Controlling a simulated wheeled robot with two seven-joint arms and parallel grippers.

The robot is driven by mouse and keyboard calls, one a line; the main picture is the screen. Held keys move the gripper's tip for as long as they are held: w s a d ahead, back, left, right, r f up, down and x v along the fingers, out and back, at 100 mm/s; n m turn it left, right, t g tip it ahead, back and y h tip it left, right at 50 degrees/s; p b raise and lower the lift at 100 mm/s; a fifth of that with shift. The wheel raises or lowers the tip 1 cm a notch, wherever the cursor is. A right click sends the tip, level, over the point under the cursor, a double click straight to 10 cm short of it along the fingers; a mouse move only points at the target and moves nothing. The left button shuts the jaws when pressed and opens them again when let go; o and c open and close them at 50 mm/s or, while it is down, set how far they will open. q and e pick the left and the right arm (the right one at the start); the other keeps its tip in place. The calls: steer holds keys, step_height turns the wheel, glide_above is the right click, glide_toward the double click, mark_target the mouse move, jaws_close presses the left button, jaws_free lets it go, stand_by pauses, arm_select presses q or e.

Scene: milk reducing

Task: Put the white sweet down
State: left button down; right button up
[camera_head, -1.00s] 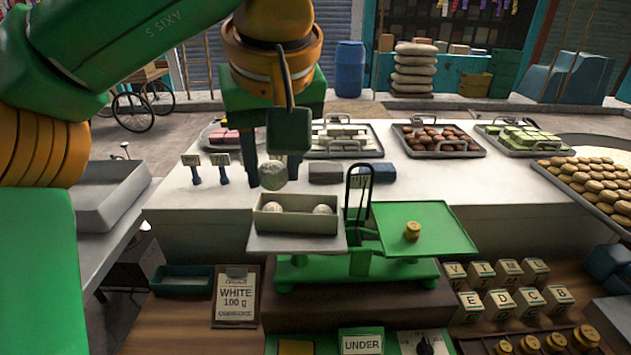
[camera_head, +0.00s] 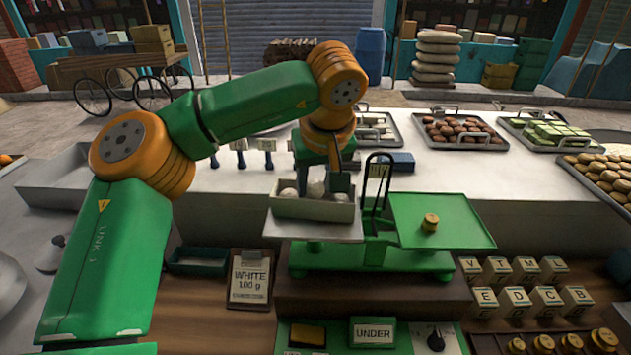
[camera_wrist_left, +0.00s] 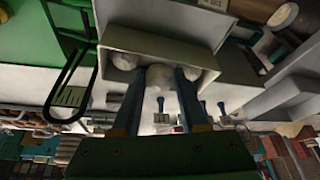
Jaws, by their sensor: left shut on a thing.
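My left gripper (camera_head: 319,183) is shut on a round white sweet (camera_head: 316,189), low at the open pale box (camera_head: 312,209) on the scale's left pan. In the left wrist view the held sweet (camera_wrist_left: 160,77) sits between the two blue fingers of the gripper (camera_wrist_left: 162,78), inside the box (camera_wrist_left: 150,42). Another white sweet (camera_wrist_left: 125,61) lies to one side of it and a third (camera_wrist_left: 191,73) to the other, partly behind a finger. The green scale (camera_head: 370,258) holds a brass weight (camera_head: 430,222) on its right pan (camera_head: 455,228). My right gripper is out of view.
A card (camera_head: 250,279) reads "WHITE 100 g" and a sign (camera_head: 373,333) reads "UNDER". Lettered blocks (camera_head: 515,300) and brass weights (camera_head: 570,343) are at the lower right. Trays of sweets (camera_head: 462,131) stand behind. The scale's black hoop (camera_head: 378,180) rises close to the gripper.

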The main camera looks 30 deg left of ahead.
arm_select(q)
steer(key=shift+s+f, duration=0.1)
steer(key=shift+f, duration=0.35)
steer(key=shift+c, duration=2.2)
jaws_free()
steer(key=shift+r, duration=0.1)
steer(key=p+v, duration=0.2)
steer(key=v, duration=1.1)
steer(key=shift+w+a+r, duration=0.1)
steer(key=shift+w+a, duration=0.05)
steer(key=shift+w, duration=0.1)
